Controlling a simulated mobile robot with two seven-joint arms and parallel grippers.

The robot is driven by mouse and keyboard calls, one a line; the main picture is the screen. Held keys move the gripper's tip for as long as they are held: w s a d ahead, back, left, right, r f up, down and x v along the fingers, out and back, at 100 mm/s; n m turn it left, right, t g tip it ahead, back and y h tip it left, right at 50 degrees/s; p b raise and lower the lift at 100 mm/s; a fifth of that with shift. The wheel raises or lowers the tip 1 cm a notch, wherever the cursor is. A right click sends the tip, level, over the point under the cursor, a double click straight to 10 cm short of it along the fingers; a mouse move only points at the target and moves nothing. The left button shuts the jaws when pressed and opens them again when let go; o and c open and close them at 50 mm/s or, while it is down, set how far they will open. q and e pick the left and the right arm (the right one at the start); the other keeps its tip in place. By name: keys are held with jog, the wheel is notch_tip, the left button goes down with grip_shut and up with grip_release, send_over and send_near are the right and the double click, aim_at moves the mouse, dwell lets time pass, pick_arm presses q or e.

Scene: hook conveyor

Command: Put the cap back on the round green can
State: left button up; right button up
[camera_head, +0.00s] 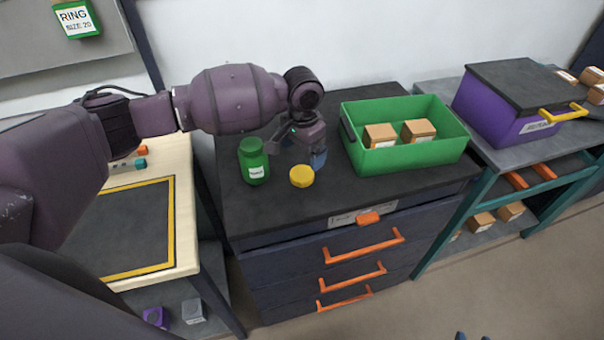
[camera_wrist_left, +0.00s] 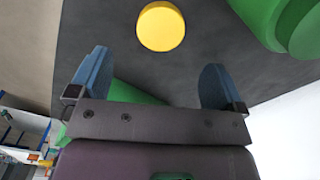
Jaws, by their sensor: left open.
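The round green can (camera_head: 254,162) stands upright on the dark top of the drawer cabinet, with a white label on its front. A green can shape (camera_wrist_left: 285,22) also shows at the top right of the left wrist view. The yellow round cap (camera_head: 302,176) lies on the cabinet top, to the right of the can and apart from it. It shows at the top middle of the left wrist view (camera_wrist_left: 161,27). My left gripper (camera_head: 314,156) is open and empty, with blue fingers, just behind the cap. Its two fingers show apart in the left wrist view (camera_wrist_left: 155,80).
A green crate (camera_head: 408,164) with two cardboard boxes (camera_head: 398,132) stands right of my gripper. A purple bin (camera_head: 500,112) with a dark lid stands farther right. The cabinet's front top is clear. Small dark tips at the bottom edge may be my right gripper (camera_head: 472,336).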

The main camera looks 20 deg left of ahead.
aim_at(302, 173)
pick_arm(q)
jog(key=shift+f, duration=1.25)
jog(key=shift+w+f, duration=0.1)
jog(key=shift+f, duration=2.5)
jog(key=c, duration=1)
notch_tip(302, 173, up, 20)
